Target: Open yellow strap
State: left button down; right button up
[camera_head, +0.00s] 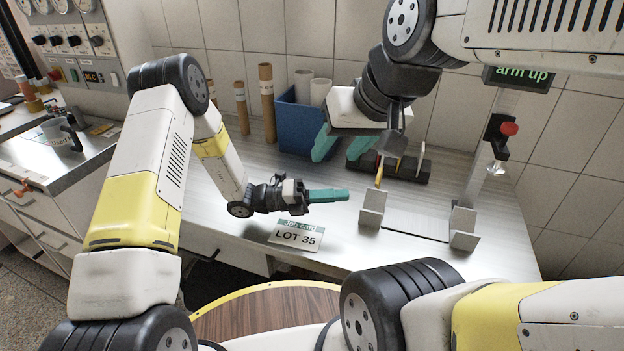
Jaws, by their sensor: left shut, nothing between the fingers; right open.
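A thin yellow-orange strip (379,173) stands near the dark slotted rack (416,172) at the back of the bench; it may be the yellow strap, but it is too small to tell. My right gripper (342,150) hangs from above, just left of the strip, with its two teal fingers apart and nothing between them. Its body hides part of the rack. My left gripper (335,196) is low over the bench, left of the grey bracketed holder (372,207), pointing right. Its teal fingers are together and empty.
A job card (296,235) reading LOT 35 lies at the bench's front edge. A blue bin (298,130) with rolls and several brown tubes (267,102) stand behind. A display (527,76) reads "arm up", above a red-knobbed post (500,130) at right.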

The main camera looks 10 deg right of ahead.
pick_arm(q)
jog(key=d+r, duration=0.2)
jog(key=d, duration=0.5)
jog(key=shift+w, duration=0.35)
jog(key=shift+w+r, duration=0.1)
jog(key=shift+r, duration=0.05)
jog(key=shift+w+r+n, duration=0.15)
jog(key=shift+n, duration=0.25)
